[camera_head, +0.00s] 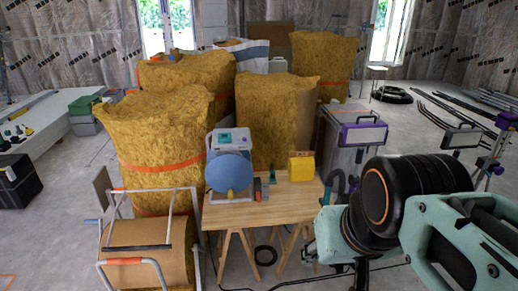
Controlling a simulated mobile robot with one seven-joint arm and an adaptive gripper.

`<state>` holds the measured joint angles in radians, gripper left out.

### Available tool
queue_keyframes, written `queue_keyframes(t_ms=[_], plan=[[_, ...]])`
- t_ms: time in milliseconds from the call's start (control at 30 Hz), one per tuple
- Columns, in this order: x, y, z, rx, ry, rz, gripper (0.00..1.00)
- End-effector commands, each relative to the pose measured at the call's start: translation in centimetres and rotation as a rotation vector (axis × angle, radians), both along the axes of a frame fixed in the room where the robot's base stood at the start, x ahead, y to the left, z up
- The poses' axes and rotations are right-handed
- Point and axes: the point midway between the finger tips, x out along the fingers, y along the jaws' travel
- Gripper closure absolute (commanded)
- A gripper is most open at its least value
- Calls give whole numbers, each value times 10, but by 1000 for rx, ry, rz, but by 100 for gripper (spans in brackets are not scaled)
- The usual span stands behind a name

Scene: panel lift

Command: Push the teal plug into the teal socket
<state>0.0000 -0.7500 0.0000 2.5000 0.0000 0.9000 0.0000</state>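A small dark-teal piece (271,174) stands on the wooden table, between the grey machine and a yellow box; it may be the plug, but it is too small to be sure. The grey machine (213,145) has a teal-edged panel at its top and a large blue disc on its front. I cannot make out a teal socket for certain. Dark curved parts, seemingly my gripper (341,187), show just right of the table, apart from the teal piece. My arm hides much of that area. Whether the fingers are open or hold something is unclear.
The wooden table (224,215) has free room at its front. A yellow box (301,167) stands at its right end. Large straw-coloured bales (160,135) crowd behind and left. A metal-framed cart (150,245) stands front left. Cables (265,256) lie on the floor below.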

Motion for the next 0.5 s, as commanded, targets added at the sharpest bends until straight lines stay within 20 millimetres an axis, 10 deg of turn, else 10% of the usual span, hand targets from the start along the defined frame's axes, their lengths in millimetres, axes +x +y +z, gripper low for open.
queue_keyframes(t_ms=[500], plan=[[0,0,47,0,0,0,60]])
